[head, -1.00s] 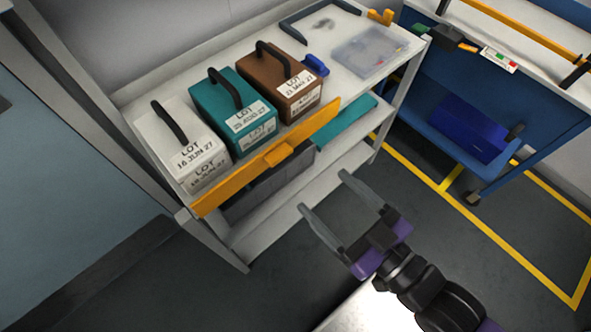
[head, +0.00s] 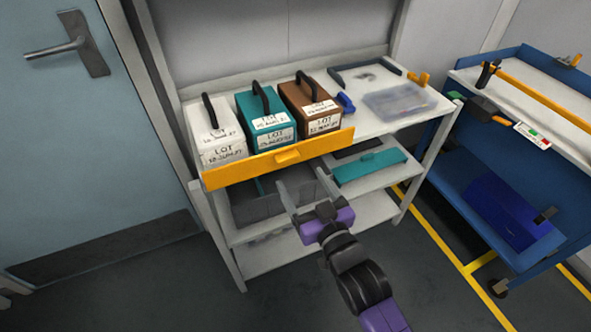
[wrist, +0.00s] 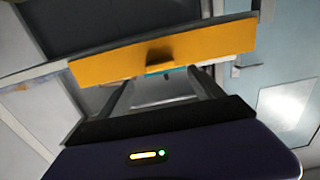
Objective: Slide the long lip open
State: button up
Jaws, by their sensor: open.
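The long lip (head: 280,160) is an orange bar along the front edge of the shelf's top board, in front of three boxes. A small orange grip block (head: 288,155) juts from its middle. In the wrist view the lip (wrist: 215,42) spans the upper picture, with the darker grip block (wrist: 159,51) near its middle. My gripper (head: 302,180) is open and empty, just below the lip in the head view. In the wrist view its fingers (wrist: 160,78) point at the lip, on either side of the block's line. I cannot tell whether they touch.
White (head: 214,137), teal (head: 265,119) and brown (head: 311,104) lot boxes stand behind the lip. A clear plastic case (head: 400,100) lies to their right. A lower shelf holds a teal tray (head: 370,165). A blue cart (head: 500,190) stands at right; floor in front is open.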

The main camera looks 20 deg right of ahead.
aim_at(289, 162)
jog(key=w, duration=0.7)
jog(key=shift+w, duration=0.25)
jog(key=shift+c, duration=0.3)
grip_shut()
jog(key=shift+f, duration=0.1)
